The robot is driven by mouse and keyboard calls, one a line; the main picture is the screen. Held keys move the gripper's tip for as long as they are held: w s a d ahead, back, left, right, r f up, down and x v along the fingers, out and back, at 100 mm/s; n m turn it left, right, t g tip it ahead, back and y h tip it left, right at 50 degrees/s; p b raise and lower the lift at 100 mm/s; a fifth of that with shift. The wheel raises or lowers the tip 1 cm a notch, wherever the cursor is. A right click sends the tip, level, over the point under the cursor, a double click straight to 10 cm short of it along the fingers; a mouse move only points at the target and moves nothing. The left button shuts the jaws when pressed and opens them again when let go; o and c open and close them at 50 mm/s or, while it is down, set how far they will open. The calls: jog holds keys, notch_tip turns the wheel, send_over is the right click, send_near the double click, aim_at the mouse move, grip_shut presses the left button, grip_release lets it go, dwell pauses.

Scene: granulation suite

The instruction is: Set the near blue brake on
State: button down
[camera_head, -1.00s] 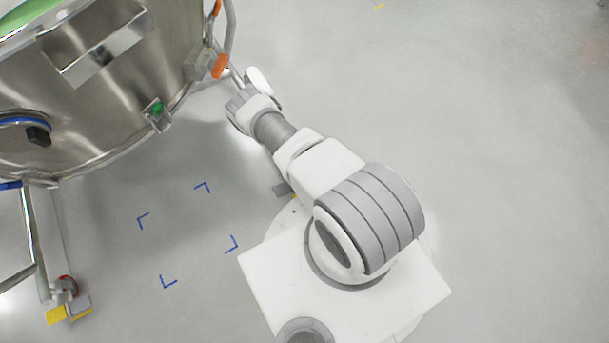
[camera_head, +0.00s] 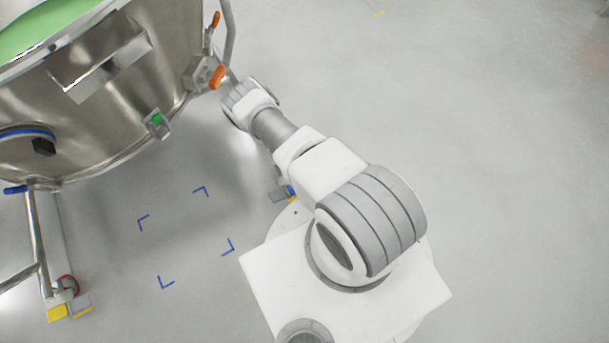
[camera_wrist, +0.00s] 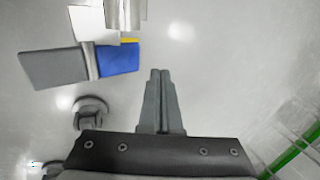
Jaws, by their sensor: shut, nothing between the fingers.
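The near caster has a blue brake pedal (camera_head: 291,190), partly hidden by my arm in the head view. In the wrist view the blue pedal (camera_wrist: 118,58) is at upper left, joined to a grey pedal (camera_wrist: 55,67), with a yellow strip along its upper edge. The grey pedal also shows in the head view (camera_head: 278,195). My gripper (camera_wrist: 162,72) is shut and empty, its fingertips to the right of the blue pedal and apart from it in the picture. In the head view its fingers are hidden behind my wrist. Height above the floor cannot be told.
A large steel vessel (camera_head: 110,130) on legs fills the left, with orange handles (camera_head: 217,77) close to my wrist. Another caster has a yellow pedal (camera_head: 57,313) at lower left. Blue corner marks (camera_head: 166,283) lie on the floor. The floor at right is clear.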

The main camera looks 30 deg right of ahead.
notch_tip(320, 180, up, 8)
jog(key=d+p, duration=0.2)
jog(key=p, duration=0.4)
jog(key=shift+d, duration=0.15)
